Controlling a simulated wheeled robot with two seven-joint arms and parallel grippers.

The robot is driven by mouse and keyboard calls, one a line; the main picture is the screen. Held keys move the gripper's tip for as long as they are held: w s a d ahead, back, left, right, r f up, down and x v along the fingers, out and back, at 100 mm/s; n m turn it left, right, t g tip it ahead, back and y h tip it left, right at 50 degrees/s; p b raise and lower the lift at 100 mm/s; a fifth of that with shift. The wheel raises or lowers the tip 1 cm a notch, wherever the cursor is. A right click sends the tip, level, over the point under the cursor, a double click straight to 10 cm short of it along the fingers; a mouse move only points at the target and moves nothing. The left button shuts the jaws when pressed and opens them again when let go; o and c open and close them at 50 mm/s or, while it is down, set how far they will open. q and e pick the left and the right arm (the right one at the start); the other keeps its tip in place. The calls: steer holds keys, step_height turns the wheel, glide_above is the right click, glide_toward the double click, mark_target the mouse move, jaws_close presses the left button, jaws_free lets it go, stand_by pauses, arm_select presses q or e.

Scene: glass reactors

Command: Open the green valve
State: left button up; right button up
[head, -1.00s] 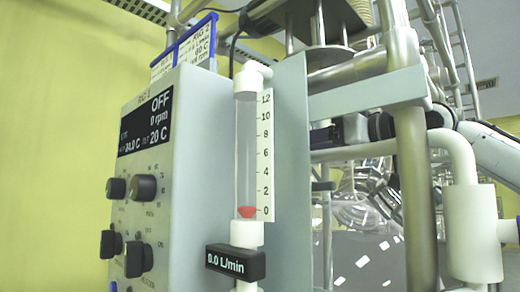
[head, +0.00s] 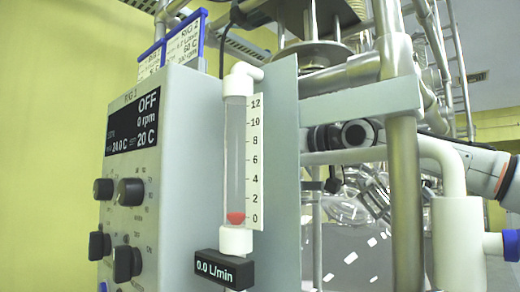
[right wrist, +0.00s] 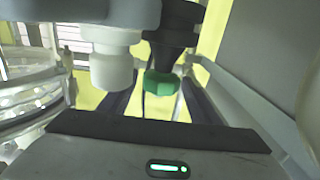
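In the right wrist view the green valve (right wrist: 162,83) is a small green handle below a dark fitting, beside a white pipe fitting. My right gripper (right wrist: 160,98) is open, its dark fingers apart on either side of the green handle; I cannot tell whether they touch it. In the head view the green valve is not visible, and my right arm reaches in from the right behind the metal post, its end hidden by the grey panel. The flow meter (head: 236,165) has its red float at the bottom, and its display (head: 221,268) reads 0.0 L/min. My left gripper is not in view.
The control box (head: 150,170) shows OFF, 0 rpm, with several black knobs. A metal post (head: 402,180), a grey bracket (head: 362,100) and a white pipe (head: 457,235) crowd my right arm. A blue handle (head: 493,246) is at the right edge. Glassware (right wrist: 30,95) stands left in the wrist view.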

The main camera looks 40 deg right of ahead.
steer(key=c, duration=1)
steer(key=shift+f+n+y, duration=0.1)
steer(key=shift+n+y, duration=0.2)
steer(key=shift+y, duration=0.3)
steer(key=shift+d+n+g+y, duration=0.1)
steer(key=shift+n+g+y, duration=0.2)
steer(key=shift+n+y, duration=0.65)
steer(key=shift+n+g+y, duration=0.65)
steer(key=shift+n+y, duration=0.25)
steer(key=shift+y, duration=0.55)
steer(key=shift+n+g+y, duration=0.65)
steer(key=shift+n+y, duration=0.2)
steer(key=shift+y, duration=0.55)
steer(key=shift+a, duration=0.2)
steer(key=o, duration=1.1)
